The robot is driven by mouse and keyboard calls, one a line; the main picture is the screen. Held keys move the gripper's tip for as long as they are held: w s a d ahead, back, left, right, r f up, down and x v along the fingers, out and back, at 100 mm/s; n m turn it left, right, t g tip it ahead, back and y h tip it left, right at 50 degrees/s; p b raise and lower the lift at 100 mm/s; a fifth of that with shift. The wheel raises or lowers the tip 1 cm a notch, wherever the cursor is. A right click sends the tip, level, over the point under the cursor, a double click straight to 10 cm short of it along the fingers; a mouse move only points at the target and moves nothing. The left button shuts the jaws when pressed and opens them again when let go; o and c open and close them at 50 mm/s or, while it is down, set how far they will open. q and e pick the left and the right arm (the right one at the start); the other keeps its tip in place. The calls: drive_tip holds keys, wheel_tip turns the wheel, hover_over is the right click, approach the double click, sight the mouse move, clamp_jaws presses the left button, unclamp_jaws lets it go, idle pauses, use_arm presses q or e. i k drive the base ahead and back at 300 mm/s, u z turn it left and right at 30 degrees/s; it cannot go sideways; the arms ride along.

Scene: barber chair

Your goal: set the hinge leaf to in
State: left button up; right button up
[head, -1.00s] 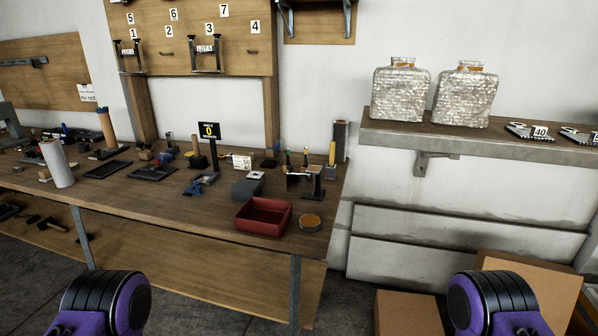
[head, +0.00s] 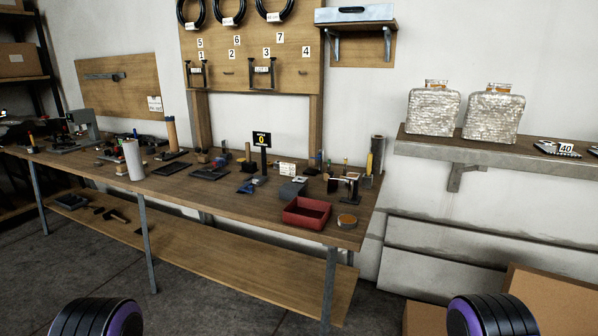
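I cannot make out a hinge leaf for certain; the small items on the workbench (head: 235,205) are too small to tell apart. Near the bench's right end a small dark stand (head: 351,188) holds up a short piece, beside a grey block (head: 291,190). A red open tray (head: 306,213) lies in front of them near the front edge. Only purple and black parts of my two arms show at the bottom corners. Neither gripper is in view.
A wall shelf (head: 488,154) with two silvery jugs juts out at the right. Cardboard boxes (head: 550,305) stand below it. A white cylinder (head: 133,159) and a sign (head: 262,139) stand on the bench. The floor (head: 95,260) before the bench is clear.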

sight(336, 188)
drive_tip(key=u, duration=0.25)
drive_tip(key=i, duration=0.75)
drive_tip(key=z, duration=1.5)
